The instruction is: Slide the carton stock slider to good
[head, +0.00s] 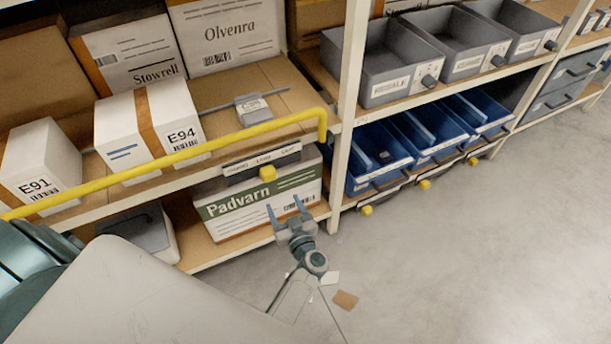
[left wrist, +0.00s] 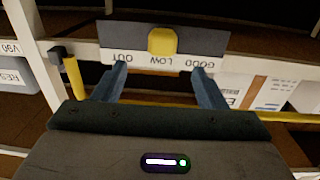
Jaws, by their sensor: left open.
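The carton stock slider is a dark plate with a yellow knob (head: 267,173) and a white label strip (head: 262,160), on the shelf edge above the Padvarn carton. In the head view GOOD is at the strip's left, LOW in the middle and OUT at the right. The wrist view shows the strip upside down, with the knob (left wrist: 163,40) by LOW. My left gripper (head: 286,210) is open and empty, short of the slider. In the wrist view its fingertips (left wrist: 159,68) are either side of the knob, apart from it. My right gripper is not in view.
A yellow rail (head: 170,160) runs along the shelf front above the slider. The Padvarn carton (head: 225,208) sits below it. Cartons such as E94 (head: 128,120) stand on the shelf. Blue bins (head: 372,160) with more yellow knobs are to the right. The grey floor (head: 470,250) is mostly clear.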

